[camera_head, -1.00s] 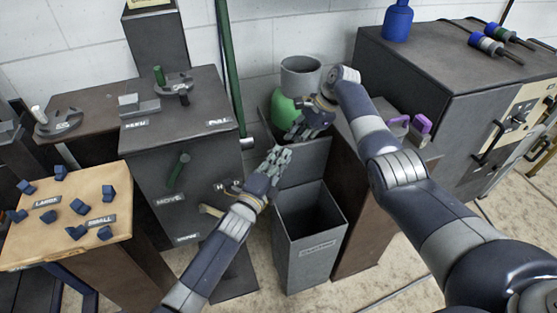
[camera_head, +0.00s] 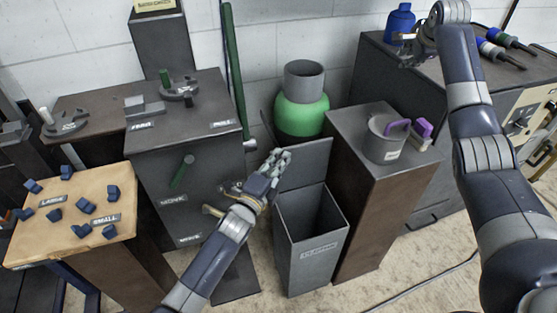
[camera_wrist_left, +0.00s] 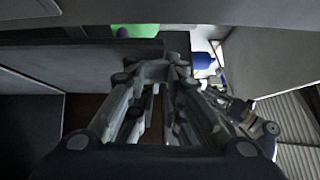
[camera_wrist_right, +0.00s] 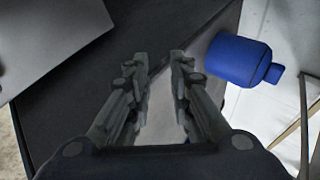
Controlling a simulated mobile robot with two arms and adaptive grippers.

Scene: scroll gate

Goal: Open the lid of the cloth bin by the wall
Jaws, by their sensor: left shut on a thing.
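The grey cloth bin (camera_head: 312,262) stands on the floor with a label on its front and its dark inside showing. Its lid (camera_head: 305,168) stands raised at the back of the opening. My left gripper (camera_head: 278,158) is shut on the lid at its left edge; the exact grip is partly hidden. The left wrist view shows the left fingers (camera_wrist_left: 152,75) close to a grey panel. My right gripper (camera_head: 413,58) is up at the right, away from the bin. In the right wrist view its fingers (camera_wrist_right: 160,58) are apart and empty, near a blue bottle (camera_wrist_right: 238,60).
A green and grey cylinder (camera_head: 302,112) stands behind the lid. A pedestal right of the bin holds a grey mug (camera_head: 385,142) with a purple handle. A dark cabinet (camera_head: 180,190) stands left, beside a green pole (camera_head: 236,75). The blue bottle (camera_head: 399,25) is on the right cabinet.

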